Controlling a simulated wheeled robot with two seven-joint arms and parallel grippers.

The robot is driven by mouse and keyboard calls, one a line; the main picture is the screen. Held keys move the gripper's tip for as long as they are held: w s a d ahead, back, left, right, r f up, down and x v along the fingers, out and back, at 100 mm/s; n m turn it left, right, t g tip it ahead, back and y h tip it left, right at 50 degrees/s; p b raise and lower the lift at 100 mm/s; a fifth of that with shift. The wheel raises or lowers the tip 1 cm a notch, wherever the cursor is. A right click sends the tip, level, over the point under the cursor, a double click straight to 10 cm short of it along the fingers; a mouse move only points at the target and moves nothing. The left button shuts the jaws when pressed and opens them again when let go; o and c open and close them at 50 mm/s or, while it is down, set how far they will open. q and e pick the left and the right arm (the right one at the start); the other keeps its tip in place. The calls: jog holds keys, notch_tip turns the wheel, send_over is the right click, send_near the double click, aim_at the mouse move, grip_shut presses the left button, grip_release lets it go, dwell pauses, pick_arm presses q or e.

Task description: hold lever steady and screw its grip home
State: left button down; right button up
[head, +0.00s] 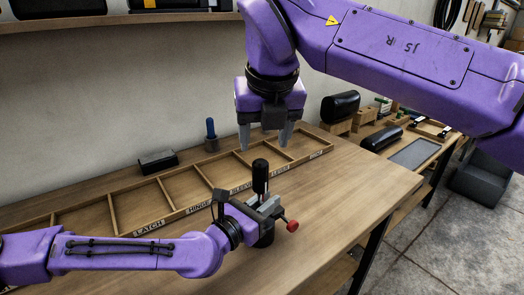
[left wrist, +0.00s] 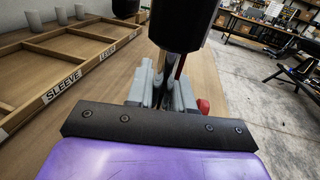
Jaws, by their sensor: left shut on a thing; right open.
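The black cylindrical grip (head: 260,174) stands upright at the top of the lever; it also shows large in the left wrist view (left wrist: 180,24). The metal lever (left wrist: 163,66) runs down from below it between my left fingers. My left gripper (head: 268,207) is shut on the lever, just below the grip; its grey fingers (left wrist: 163,94) hide part of the rod. I cannot tell how far the grip is threaded on. My right gripper (head: 265,142) points down, open and empty, its fingertips above the grip and apart from it.
A red knob (head: 292,226) sticks out right of the dark base (head: 263,240) beneath my left gripper. A labelled wooden compartment tray (head: 178,211) lies behind on the table. A blue-handled tool (head: 211,130) stands at the back. The table's right part (head: 350,190) is clear.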

dwell(0.3)
pick_arm(q)
jog(key=c, duration=0.9)
grip_release()
